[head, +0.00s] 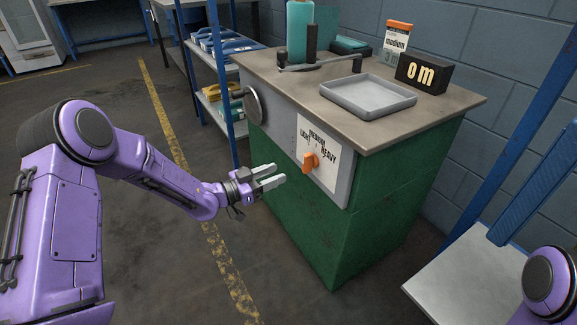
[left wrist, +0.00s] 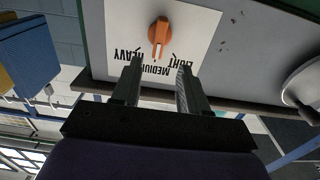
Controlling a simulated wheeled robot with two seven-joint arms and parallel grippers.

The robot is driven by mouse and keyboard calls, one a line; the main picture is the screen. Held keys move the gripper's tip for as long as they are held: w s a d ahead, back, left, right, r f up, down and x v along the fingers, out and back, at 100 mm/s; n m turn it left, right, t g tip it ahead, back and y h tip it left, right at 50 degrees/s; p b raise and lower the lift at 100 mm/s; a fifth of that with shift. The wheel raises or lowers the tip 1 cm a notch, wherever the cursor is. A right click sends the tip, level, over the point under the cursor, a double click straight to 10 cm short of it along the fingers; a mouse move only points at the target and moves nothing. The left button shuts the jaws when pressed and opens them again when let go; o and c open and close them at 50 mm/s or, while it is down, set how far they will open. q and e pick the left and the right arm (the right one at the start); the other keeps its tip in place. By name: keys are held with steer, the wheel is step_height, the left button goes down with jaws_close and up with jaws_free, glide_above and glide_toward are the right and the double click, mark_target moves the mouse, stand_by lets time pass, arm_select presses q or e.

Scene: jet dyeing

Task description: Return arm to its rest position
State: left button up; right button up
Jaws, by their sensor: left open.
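My left arm reaches in from the left in the head view. Its gripper (head: 270,177) is open and empty, in front of the green machine (head: 385,205) and to the left of its orange knob (head: 310,161). The knob sits on a white panel (head: 328,173) marked LIGHT, MEDIUM and HEAVY. In the left wrist view the knob (left wrist: 159,33) and its labels appear upside down beyond the two open fingers (left wrist: 157,85), apart from them. Of my right arm only a purple joint shows at the lower right of the head view; its gripper is out of view.
A blue shelf (head: 212,60) stands behind left. A pale surface with blue posts (head: 470,275) is at right. Floor at left is open.

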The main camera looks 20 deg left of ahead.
arm_select(q)
steer(key=shift+s+a, duration=0.4)
steer(key=shift+s, duration=0.1)
